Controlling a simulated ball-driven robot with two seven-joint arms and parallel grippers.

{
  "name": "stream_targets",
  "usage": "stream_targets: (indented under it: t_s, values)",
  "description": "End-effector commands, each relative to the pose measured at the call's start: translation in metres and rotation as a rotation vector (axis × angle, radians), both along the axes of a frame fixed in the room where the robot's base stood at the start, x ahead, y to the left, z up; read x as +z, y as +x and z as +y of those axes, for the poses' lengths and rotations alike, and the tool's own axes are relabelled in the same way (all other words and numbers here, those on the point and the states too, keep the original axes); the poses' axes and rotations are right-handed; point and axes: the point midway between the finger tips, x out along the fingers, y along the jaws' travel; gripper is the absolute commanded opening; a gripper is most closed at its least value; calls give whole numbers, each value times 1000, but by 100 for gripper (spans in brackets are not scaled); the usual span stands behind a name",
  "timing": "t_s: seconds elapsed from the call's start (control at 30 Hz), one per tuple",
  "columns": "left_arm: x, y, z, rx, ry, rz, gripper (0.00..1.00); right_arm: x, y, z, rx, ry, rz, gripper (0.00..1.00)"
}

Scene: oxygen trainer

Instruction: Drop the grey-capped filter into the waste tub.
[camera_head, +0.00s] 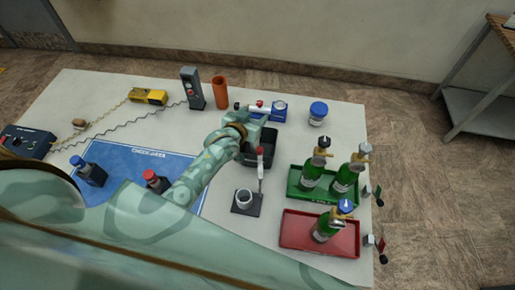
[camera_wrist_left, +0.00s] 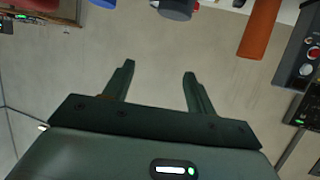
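The black waste tub (camera_head: 271,150) stands near the middle of the table in the head view, partly covered by my left arm. My left gripper (camera_head: 258,120) is at the tub's far edge; its fingers are hard to make out there. In the left wrist view my left gripper (camera_wrist_left: 160,70) has its two fingers apart, with nothing between them and pale tabletop behind. I cannot make out a grey-capped filter for certain in either view. The tub's inside is dark and partly hidden. My right gripper is not in view.
A blue stand (camera_head: 279,112), an orange tube (camera_head: 221,93) and a blue-lidded jar (camera_head: 318,113) stand behind the tub. A small holder (camera_head: 244,200) stands in front. Green (camera_head: 294,190) and red (camera_head: 295,232) trays with bottles are at right; a blue mat (camera_head: 130,165) is left.

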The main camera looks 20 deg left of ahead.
Motion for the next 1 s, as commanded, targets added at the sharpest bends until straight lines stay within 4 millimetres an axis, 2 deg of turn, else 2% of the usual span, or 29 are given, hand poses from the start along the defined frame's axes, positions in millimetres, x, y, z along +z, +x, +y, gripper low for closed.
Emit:
stream_targets:
  t_s: [0.23,0.37,0.8,1.0]
  values:
    - [0,-2,0,0,0,1,56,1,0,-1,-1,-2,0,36]
    - [6,-16,0,0,0,2,56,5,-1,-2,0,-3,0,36]
    - [47,-120,1,0,0,2,56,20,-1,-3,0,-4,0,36]
    - [57,-146,1,0,0,1,56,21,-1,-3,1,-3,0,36]
